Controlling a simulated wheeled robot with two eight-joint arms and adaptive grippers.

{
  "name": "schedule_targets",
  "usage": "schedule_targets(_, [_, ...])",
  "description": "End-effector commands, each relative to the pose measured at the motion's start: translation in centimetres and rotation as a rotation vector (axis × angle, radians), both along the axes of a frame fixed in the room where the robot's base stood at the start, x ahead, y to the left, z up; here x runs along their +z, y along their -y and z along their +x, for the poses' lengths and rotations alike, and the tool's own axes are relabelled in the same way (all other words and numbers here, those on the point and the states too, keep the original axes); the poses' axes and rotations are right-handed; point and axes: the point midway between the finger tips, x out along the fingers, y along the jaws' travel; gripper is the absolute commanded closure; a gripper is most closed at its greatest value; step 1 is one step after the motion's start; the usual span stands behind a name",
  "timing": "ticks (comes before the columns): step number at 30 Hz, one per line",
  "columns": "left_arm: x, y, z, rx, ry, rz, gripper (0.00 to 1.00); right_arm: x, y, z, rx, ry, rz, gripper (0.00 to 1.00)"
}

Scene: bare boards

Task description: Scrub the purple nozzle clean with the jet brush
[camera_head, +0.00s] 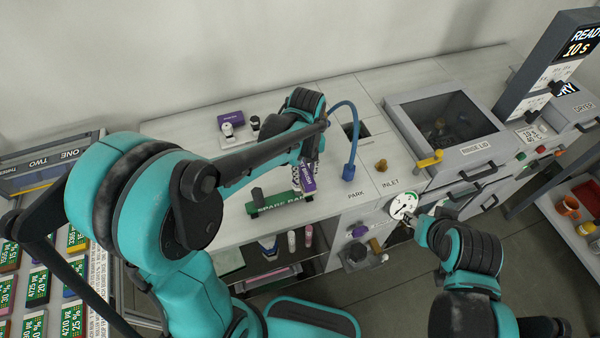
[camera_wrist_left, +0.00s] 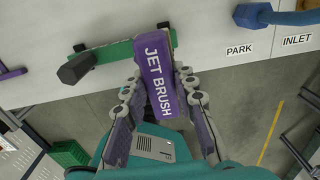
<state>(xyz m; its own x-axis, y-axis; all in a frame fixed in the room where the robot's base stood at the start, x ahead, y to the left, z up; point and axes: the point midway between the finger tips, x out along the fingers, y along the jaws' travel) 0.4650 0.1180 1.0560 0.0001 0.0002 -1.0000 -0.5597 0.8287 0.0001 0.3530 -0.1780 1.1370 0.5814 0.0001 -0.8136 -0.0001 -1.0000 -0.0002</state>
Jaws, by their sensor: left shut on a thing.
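The jet brush, a purple block with white lettering, shows in the head view (camera_head: 308,180) and the left wrist view (camera_wrist_left: 158,75). My left gripper (camera_wrist_left: 160,82) is shut on it, with one grey finger on each side. In the head view my left gripper (camera_head: 309,166) is above the counter, beside the green spare rack (camera_head: 278,206). The brush's far end overlaps the rack in the wrist view; I cannot tell if they touch. A small purple-topped item (camera_head: 231,119) stands at the counter's back; I cannot tell if it is the purple nozzle. My right gripper (camera_head: 424,226) is near a white gauge, its jaws unclear.
A blue hose (camera_head: 350,150) arches down to the counter near the PARK and INLET labels. A rinse basin (camera_head: 440,118) with a yellow handle is to the right. A low shelf (camera_head: 270,270) lies under the counter. The counter left of the rack is mostly clear.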

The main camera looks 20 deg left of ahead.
Motion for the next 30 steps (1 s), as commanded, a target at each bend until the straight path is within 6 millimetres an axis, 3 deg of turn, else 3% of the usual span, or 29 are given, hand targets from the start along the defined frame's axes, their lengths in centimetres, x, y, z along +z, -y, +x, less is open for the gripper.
schedule_targets(15, [-0.2,-2.4,-1.6,0.001,0.0,0.0,0.96,0.0,0.0,0.0,0.0,0.0,0.0,0.6])
schedule_targets(25, [-0.1,-2.5,-1.7,0.0,0.0,0.0,0.96,0.0,0.0,0.0,0.0,0.0,0.0,0.6])
schedule_targets(30, [1.0,-2.5,-1.7,0.0,0.0,0.0,0.96,1.0,0.0,0.0,0.0,0.0,0.0,0.6])
